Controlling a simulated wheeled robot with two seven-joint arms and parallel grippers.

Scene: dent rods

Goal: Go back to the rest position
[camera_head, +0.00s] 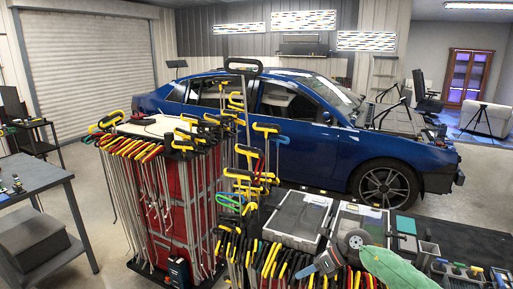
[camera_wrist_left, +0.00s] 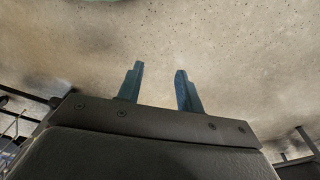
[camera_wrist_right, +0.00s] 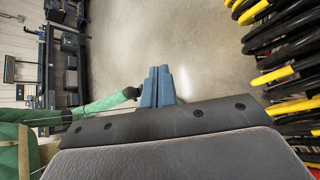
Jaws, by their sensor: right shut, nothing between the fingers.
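My right gripper (camera_head: 306,271) shows low in the head view, at the end of my green-sleeved arm, in front of a row of yellow- and red-handled rods (camera_head: 270,262). In the right wrist view my right gripper (camera_wrist_right: 158,72) has its two blue fingers together with nothing between them, over bare floor. Yellow and black rod handles (camera_wrist_right: 290,60) are close on the right of that view. My left gripper (camera_wrist_left: 160,72) shows only in the left wrist view. Its blue fingers are apart and empty above the concrete floor.
A red rod cart (camera_head: 178,205) hung with long rods stands left of centre. A blue car (camera_head: 310,130) is behind it. A grey case (camera_head: 298,217) lies on the dark table at right. A metal workbench (camera_head: 35,175) is at far left, with open floor between it and the cart.

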